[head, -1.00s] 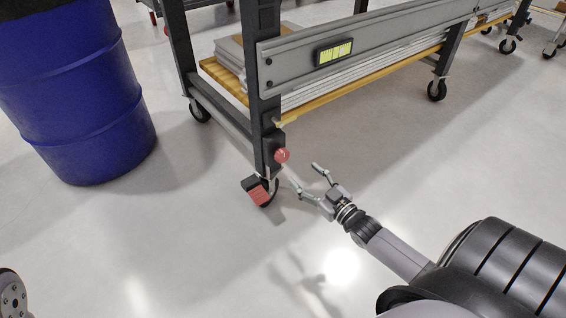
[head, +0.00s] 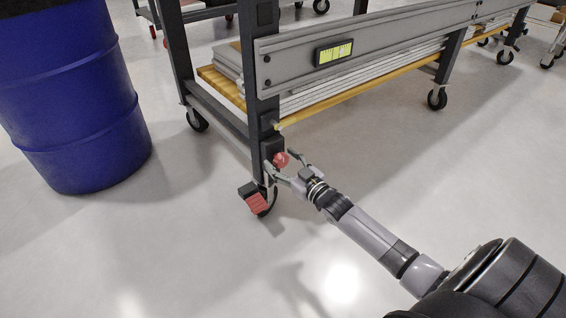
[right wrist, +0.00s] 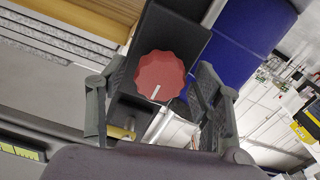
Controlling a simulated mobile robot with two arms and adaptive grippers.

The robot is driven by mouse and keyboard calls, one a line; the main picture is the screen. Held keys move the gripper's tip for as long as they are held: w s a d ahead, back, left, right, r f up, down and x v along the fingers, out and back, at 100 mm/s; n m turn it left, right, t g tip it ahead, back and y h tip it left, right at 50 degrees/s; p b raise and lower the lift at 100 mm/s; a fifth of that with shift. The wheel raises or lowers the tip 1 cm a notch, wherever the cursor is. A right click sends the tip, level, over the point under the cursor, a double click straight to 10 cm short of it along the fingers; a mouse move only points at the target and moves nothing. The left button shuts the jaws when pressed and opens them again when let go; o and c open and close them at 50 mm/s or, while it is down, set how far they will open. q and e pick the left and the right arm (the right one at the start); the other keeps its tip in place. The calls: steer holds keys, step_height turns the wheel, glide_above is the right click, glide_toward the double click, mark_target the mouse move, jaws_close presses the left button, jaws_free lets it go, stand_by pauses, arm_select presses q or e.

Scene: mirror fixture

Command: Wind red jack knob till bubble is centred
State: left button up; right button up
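The red jack knob (head: 281,159) sits on a dark block low on the front post of the cart. In the right wrist view the knob (right wrist: 160,76) has a scalloped rim and a white mark pointing toward the bottom. My right gripper (head: 280,163) is open, its fingers on either side of the knob, with gaps showing in the wrist view. The yellow-green level (head: 334,53) is fixed to the grey beam (head: 400,48); its bubble is too small to place. The level (right wrist: 20,152) is partly in the wrist view. My left gripper is not in view.
A blue drum (head: 75,100) stands left of the cart. A caster with a red pedal (head: 258,202) is just below the knob. A shelf (head: 330,100) with stacked panels lies behind the beam. The floor (head: 430,180) in front is clear.

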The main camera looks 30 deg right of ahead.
steer(key=c, duration=1)
steer(key=shift+c, duration=0.4)
